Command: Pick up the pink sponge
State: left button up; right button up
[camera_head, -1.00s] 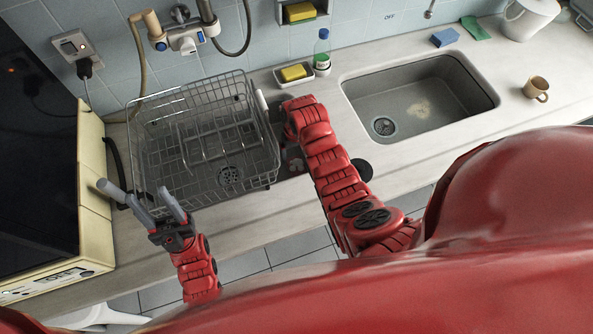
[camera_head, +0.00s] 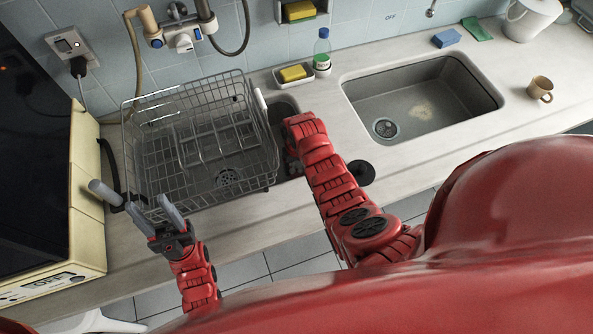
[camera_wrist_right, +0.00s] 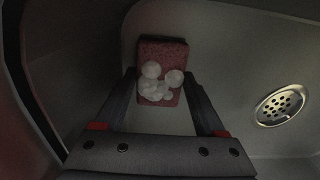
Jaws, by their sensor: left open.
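The pink sponge (camera_wrist_right: 163,52) stands in a dark sink basin in the right wrist view, with white foam on its front. My right gripper (camera_wrist_right: 159,78) has its fingers apart, one on each side of the sponge's lower part; I cannot tell if they touch it. In the head view my right arm reaches down into the small left basin, and its red wrist hides most of the gripper and the sponge. My left gripper (camera_head: 130,190) is open and empty by the front left corner of the dish rack.
The wire dish rack (camera_head: 200,145) stands over the left basin. A drain (camera_wrist_right: 281,105) lies right of the sponge. A yellow sponge (camera_head: 294,73) on a tray, a bottle (camera_head: 322,52) and the large sink (camera_head: 425,100) are to the right.

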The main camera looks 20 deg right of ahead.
jog(key=c, duration=0.6)
jog(key=shift+c, duration=0.3)
jog(key=shift+r, duration=0.1)
notch_tip(320, 180, up, 18)
jog(key=p, duration=0.8)
jog(key=shift+p, duration=0.4)
